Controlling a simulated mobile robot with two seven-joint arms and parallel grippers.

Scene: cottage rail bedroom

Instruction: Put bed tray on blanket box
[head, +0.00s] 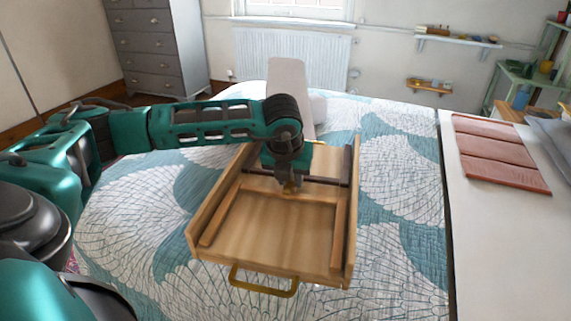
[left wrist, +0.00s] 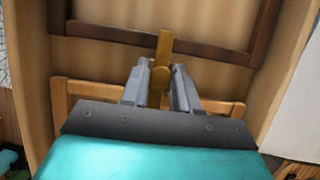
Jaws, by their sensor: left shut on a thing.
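The bed tray (head: 278,225) is a shallow light-wood tray over the bed in the head view. It has raised sides, a light inner frame, a dark brown frame at its far end and a brass handle (head: 263,285) at its near end. No blanket box is clearly identifiable. My right gripper is out of view.
A bed with a teal and white leaf-patterned cover (head: 400,180) fills the middle. A pale surface (head: 500,240) at the right carries a reddish-brown slatted panel (head: 497,150). Grey drawers (head: 150,45) stand back left; green shelves (head: 525,75) stand back right.

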